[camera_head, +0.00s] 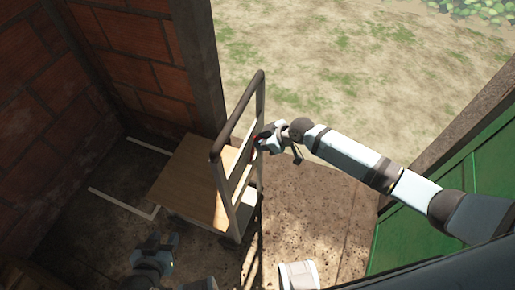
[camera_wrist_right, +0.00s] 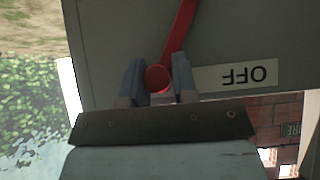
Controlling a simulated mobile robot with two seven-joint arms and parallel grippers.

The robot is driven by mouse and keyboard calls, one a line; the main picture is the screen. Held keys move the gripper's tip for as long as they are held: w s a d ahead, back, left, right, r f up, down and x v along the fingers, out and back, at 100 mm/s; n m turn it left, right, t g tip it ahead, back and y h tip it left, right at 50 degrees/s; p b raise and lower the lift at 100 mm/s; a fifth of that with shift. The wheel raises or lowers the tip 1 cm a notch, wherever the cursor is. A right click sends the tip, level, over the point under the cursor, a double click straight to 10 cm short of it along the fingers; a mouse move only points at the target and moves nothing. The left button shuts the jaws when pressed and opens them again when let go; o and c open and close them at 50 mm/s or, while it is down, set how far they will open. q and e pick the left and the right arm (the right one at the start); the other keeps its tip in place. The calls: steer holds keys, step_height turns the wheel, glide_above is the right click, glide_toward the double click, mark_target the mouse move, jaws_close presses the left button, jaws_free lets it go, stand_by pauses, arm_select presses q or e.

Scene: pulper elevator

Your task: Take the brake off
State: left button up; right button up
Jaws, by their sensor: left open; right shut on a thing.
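The trolley has a wooden deck (camera_head: 190,180) and an upright metal frame with a dark handle (camera_head: 238,115). In the right wrist view a red lever (camera_wrist_right: 183,28) with a round knob lies across a grey panel (camera_wrist_right: 115,40). An OFF label (camera_wrist_right: 236,77), upside down in this view, is to the right of the knob. My right gripper (camera_wrist_right: 157,82) is shut on the red lever, its fingers on both sides of the knob. In the head view this gripper (camera_head: 266,139) is at the trolley's frame and hides most of the lever. My left gripper (camera_head: 157,245) is open and empty, low in front of the deck.
Brick walls (camera_head: 135,55) stand behind and left of the trolley, with a dark post (camera_head: 197,65) close to its handle. White lines (camera_head: 120,203) mark the floor. A green panel (camera_head: 425,215) is on the right. Open ground lies beyond.

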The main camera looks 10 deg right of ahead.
arm_select(q)
steer(key=shift+r+p, duration=0.3)
steer(key=shift+r, duration=0.5)
arm_select(e)
steer(key=shift+s+a+r, duration=0.2)
steer(key=shift+s+a, duration=0.25)
steer(key=shift+s, duration=0.25)
steer(key=shift+s+a+r+p, duration=0.3)
steer(key=shift+s+a+p, duration=0.35)
steer(key=shift+s+p, duration=0.3)
arm_select(q)
steer(key=shift+r, duration=0.95)
arm_select(e)
steer(key=shift+s+a, duration=0.15)
arm_select(q)
steer(key=shift+r, duration=0.1)
arm_select(e)
steer(key=shift+s, duration=0.1)
steer(key=shift+s+a+f+p, duration=0.2)
steer(key=shift+s+a+p, duration=0.55)
steer(key=shift+s, duration=0.2)
arm_select(q)
steer(key=shift+r, duration=0.55)
arm_select(e)
steer(key=shift+s+f, duration=0.1)
